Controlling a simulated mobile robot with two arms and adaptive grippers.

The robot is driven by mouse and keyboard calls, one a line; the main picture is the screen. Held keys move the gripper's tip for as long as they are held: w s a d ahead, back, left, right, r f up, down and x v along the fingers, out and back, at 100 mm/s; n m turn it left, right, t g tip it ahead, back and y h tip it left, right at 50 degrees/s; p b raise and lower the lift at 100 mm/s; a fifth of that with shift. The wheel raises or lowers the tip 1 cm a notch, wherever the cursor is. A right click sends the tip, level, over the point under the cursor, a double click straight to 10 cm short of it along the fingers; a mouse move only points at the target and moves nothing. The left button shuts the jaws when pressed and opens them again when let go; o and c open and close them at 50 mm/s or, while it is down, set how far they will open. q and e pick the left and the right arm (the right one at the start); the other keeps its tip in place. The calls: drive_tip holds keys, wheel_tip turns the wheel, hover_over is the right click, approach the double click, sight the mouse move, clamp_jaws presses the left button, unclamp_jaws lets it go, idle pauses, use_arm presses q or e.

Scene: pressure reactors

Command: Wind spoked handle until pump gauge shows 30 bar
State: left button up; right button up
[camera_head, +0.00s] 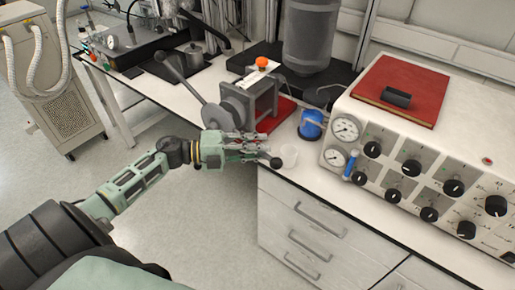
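The spoked handle (183,80) is on the left side of a grey press-like device (252,97) on the white bench. One dark spoke points up and left; another ends in a dark ball (276,162) just beyond my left gripper. My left gripper (258,148) is at the bench's front edge, over the lower part of the handle. Its fingers overlap the spoke there, and I cannot tell whether they are closed on it. Two round gauges, upper (345,128) and lower (334,159), sit on the white console; their readings are too small to tell. My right gripper is not in view.
The white console (420,145) with several black knobs stands at right, a red plate (402,90) on top. A blue object (312,124) stands between device and console. A grey cylindrical vessel (311,35) is behind.

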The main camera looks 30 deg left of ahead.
use_arm(q)
drive_tip(key=c, duration=0.6)
clamp_jaws()
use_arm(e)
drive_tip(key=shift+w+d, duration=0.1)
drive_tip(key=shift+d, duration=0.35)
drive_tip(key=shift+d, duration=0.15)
use_arm(q)
drive_tip(key=shift+f+m+y, duration=0.3)
drive_tip(key=shift+f, duration=0.5)
drive_tip(key=a+f+m+g+y+p, duration=0.2)
drive_tip(key=a+f+m+y, duration=0.3)
drive_tip(key=f, duration=1)
drive_tip(key=a+y+p, duration=0.1)
drive_tip(key=a+y, duration=0.1)
drive_tip(key=y, duration=0.1)
drive_tip(key=shift+w+a+f+m+p, duration=0.25)
drive_tip(key=shift+a+f+m+p, duration=0.05)
drive_tip(key=shift+f, duration=0.1)
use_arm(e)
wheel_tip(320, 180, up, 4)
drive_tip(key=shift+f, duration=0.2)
